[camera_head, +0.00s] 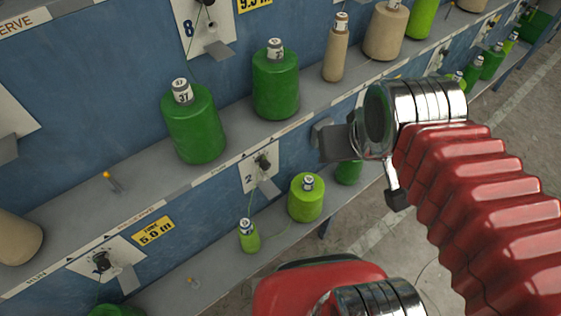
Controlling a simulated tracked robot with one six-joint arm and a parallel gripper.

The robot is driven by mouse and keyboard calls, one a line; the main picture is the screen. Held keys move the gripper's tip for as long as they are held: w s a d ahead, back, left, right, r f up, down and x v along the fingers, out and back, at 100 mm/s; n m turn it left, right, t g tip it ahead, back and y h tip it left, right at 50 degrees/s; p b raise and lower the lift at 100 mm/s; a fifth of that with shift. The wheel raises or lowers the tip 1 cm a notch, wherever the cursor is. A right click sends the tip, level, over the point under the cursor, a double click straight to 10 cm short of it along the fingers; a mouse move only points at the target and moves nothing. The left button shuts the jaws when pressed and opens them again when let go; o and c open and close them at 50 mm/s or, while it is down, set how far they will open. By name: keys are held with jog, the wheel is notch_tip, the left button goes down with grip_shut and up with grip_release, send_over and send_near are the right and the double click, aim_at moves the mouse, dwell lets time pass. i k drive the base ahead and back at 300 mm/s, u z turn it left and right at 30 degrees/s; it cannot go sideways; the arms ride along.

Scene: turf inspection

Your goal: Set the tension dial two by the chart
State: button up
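Dial two is a small dark knob (262,161) on a white plate marked 2 (249,180), fixed to the blue panel below the upper shelf. A grey tab sticks out below the knob. Its exact setting is too small to read. My gripper (332,142) is to the right of the plate and apart from it in the picture, with its grey fingers pointing left. The fingers overlap from this side, so their gap is hidden. I see no chart that I can identify; a yellow label (154,232) on the panel reads 5.0 m.
Green cones (192,124) and tan cones (386,32) stand on the upper shelf. Lime cones (306,198) stand on the lower shelf below dial two. Another dial (101,261) is at lower left, and plate 8 (205,28) is above. A bare peg (112,182) stands on the upper shelf.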

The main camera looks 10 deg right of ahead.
aim_at(265, 164)
jog(key=z, duration=0.25)
jog(key=k, duration=1.15)
jog(key=u, duration=1.15)
jog(key=i, duration=1)
jog(key=u, duration=0.05)
